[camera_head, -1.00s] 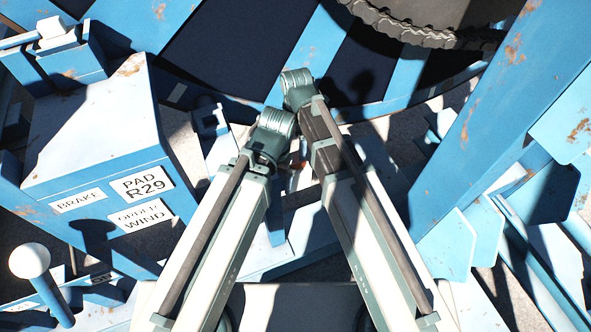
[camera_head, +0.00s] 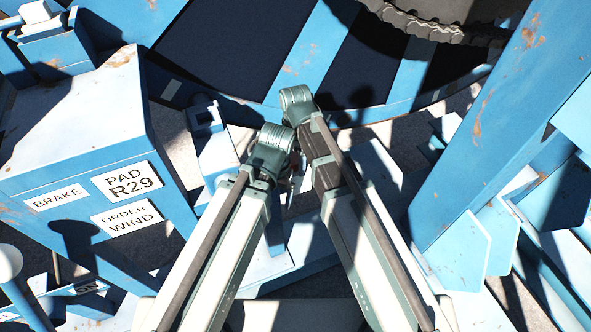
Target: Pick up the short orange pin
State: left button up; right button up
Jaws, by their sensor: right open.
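I cannot make out the short orange pin in this view. My two arms reach up from the bottom edge and bend at grey-green joints near the middle. They hide much of what lies below them. A small dark part of my right gripper (camera_head: 291,183) shows in the narrow gap between the arms, with its jaws open. What lies between its fingers is too small and shaded to tell. My left gripper does not show; only its arm is visible.
A blue brake cabinet (camera_head: 75,125) with white labels stands at the left. A white ball knob (camera_head: 8,262) is at the left edge. The blue reel (camera_head: 312,45) fills the top, with a toothed ring (camera_head: 430,30). A rusty blue beam (camera_head: 470,140) slants down the right.

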jog(key=shift+c, duration=0.4)
grip_shut()
